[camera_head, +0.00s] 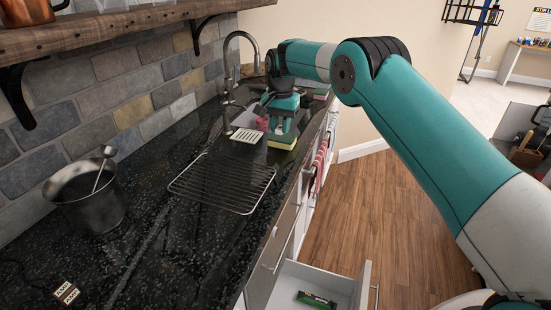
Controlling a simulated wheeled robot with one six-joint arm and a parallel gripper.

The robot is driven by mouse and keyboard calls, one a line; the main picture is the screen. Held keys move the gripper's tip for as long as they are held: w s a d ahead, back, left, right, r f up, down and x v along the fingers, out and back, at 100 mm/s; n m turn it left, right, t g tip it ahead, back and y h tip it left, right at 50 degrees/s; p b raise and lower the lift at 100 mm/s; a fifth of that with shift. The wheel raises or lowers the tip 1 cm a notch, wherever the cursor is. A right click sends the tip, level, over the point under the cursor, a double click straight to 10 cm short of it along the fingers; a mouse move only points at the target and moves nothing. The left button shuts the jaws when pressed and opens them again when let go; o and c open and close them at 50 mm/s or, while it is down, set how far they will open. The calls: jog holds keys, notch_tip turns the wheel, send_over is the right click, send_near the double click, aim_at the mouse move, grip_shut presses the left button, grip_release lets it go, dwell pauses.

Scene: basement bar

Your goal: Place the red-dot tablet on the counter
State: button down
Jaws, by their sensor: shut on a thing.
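My gripper (282,134) is at the far part of the dark speckled counter (140,250), by the sink's front edge. It points down and is shut on a small yellow-green block (281,143), seen at its lower end. I cannot make out a red dot on it, so I cannot tell if it is the red-dot tablet. The block is low over the counter near its right edge; whether it touches is unclear. No other thing with a clear red dot shows.
A wire rack (222,184) lies on the counter before the gripper. A white slotted piece (246,135) and tap (228,95) are beside it. A metal bucket (88,197) stands left. An open drawer (352,285) holds a green packet (317,300). Bare counter lies between bucket and rack.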

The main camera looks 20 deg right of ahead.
aim_at(280, 166)
notch_tip(280, 166, down, 12)
jog(key=p, duration=0.3)
jog(key=shift+f, duration=0.25)
jog(key=shift+f, duration=0.1)
jog(key=c, duration=1)
grip_release()
jog(key=shift+o, duration=0.3)
